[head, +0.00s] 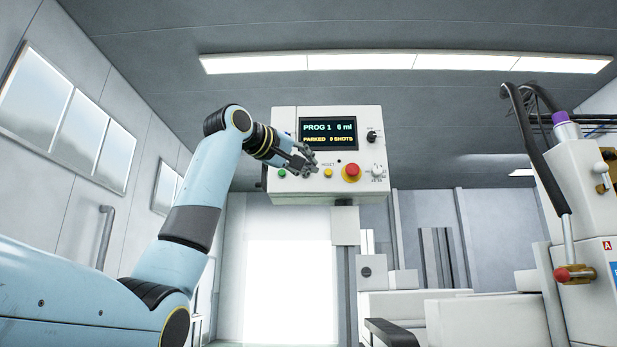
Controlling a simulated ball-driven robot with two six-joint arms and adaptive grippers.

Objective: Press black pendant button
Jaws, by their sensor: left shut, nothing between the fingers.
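The pendant (285,123) is a white box hanging in the middle of the head view. Its screen (328,133) reads "PROG 1" and "PARKED 0 SHOTS". Along its lower edge are a green button (282,173), a yellow button (328,173) and a red mushroom button (351,171) on a yellow ring. I cannot make out a black push button; my gripper covers the panel between green and yellow. My left gripper (312,165) is shut and empty, in front of the pendant's lower left part. I cannot tell whether it touches the panel. My right gripper is not in view.
A black knob (372,136) and a pale selector (377,171) are on the pendant's right side. A white machine (590,190) with a red-tipped lever (563,274) stands at the right. White housings (460,318) lie below. The space left of the pendant holds my arm.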

